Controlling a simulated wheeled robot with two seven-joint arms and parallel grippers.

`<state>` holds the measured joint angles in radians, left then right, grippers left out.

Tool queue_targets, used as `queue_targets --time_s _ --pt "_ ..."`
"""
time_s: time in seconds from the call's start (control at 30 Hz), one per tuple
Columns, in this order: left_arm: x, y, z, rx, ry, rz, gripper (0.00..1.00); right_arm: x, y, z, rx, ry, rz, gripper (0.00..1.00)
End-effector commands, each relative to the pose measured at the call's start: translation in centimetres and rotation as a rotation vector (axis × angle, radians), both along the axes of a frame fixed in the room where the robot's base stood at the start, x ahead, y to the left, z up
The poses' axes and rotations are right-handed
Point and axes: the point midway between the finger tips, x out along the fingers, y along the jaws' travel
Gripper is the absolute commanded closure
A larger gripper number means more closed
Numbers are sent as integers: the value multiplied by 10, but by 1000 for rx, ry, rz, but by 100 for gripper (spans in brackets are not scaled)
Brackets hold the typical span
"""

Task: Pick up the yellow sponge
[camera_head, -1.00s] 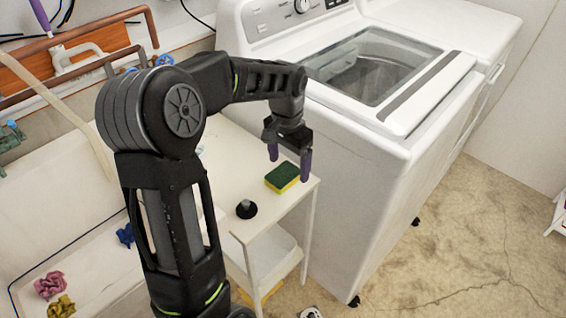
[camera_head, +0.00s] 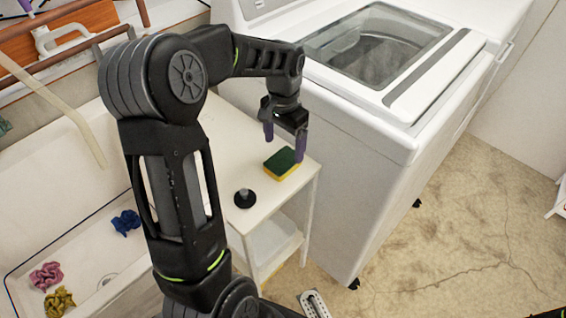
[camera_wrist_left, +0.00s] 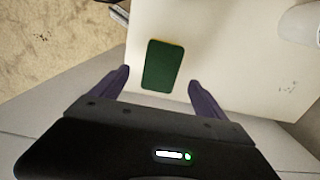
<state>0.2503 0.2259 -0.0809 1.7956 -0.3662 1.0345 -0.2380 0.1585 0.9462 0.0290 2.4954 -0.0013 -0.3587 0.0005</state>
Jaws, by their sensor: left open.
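The yellow sponge (camera_head: 283,164) has a dark green top and a yellow side. It lies flat on the white side table, near its right corner. In the left wrist view the sponge (camera_wrist_left: 162,66) shows its green face, between and beyond the two purple fingertips. My left gripper (camera_head: 284,140) is open and empty, with its fingers pointing down just above and behind the sponge. It also shows at the bottom of the left wrist view (camera_wrist_left: 155,88).
A black stopper-like object (camera_head: 245,198) stands on the white table (camera_head: 222,130) left of the sponge. The washing machine (camera_head: 370,150) stands close on the right. A white sink (camera_head: 60,200) at left holds crumpled blue (camera_head: 126,222), pink (camera_head: 46,276) and yellow (camera_head: 59,300) cloths.

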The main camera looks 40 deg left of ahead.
Motion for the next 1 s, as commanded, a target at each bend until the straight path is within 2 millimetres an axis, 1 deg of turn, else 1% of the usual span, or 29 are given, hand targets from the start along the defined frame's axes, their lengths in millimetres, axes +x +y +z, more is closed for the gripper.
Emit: queue_targets --time_s 0.13,0.23,0.5,0.57,1.0 --pt "0 0 -1 0 0 0 15 0 0 0 0 0 0 21" --pt "-1 1 -8 -1 3 1 15 0 0 1 0 0 0 21" --pt "-2 2 -45 -2 3 0 15 0 0 3 0 0 0 21" --pt "-1 2 -50 -1 2 0 15 0 0 3 0 0 0 21" --pt "-1 2 -52 -1 0 0 15 0 0 3 0 0 0 21"
